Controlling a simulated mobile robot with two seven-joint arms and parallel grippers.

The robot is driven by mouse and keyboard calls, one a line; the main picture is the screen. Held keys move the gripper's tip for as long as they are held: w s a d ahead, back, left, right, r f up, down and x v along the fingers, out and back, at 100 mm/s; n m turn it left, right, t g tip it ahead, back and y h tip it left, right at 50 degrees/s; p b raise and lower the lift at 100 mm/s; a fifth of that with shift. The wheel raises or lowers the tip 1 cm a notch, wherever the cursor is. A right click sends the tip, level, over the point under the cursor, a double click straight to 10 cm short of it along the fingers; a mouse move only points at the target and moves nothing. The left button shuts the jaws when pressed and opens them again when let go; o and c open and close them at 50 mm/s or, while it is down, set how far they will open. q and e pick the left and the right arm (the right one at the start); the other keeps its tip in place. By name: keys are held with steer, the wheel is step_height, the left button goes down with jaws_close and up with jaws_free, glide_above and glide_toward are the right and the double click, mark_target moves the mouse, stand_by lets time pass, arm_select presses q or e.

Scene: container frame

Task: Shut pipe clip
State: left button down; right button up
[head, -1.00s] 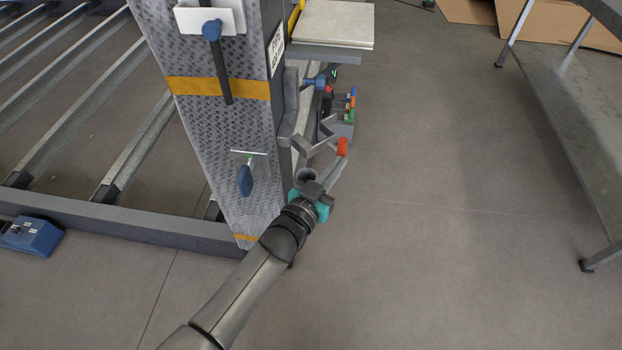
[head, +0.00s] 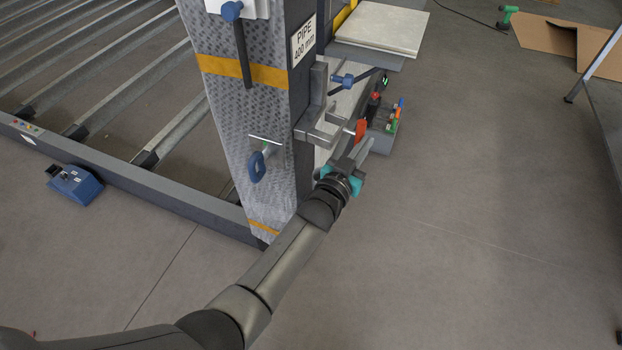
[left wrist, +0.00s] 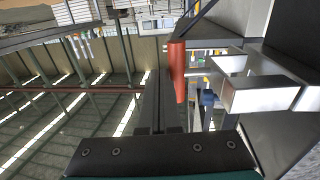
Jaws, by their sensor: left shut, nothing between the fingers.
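The pipe clip (head: 316,134) is a grey metal clamp on the right side of the patterned post, with a red-orange handle (head: 360,131) at its outer end. In the left wrist view the handle (left wrist: 177,70) hangs beside the fingers, and the clip's pale metal arm (left wrist: 258,97) is to its right. My left gripper (head: 364,147) is shut and empty, just below the handle in the head view; its fingers also show in the left wrist view (left wrist: 155,105). I cannot tell whether they touch the handle. My right gripper is not in view.
The post (head: 245,115) with a "PIPE 400 mm" label stands left of the clip. A blue-knobbed part (head: 345,80) and a grey tool box (head: 383,138) are close behind. Open floor (head: 490,210) lies to the right.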

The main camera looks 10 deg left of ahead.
arm_select(q)
steer(key=shift+w, duration=0.45)
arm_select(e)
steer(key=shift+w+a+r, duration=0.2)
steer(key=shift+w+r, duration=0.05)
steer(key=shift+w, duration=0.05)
arm_select(q)
steer(key=shift+s, duration=0.15)
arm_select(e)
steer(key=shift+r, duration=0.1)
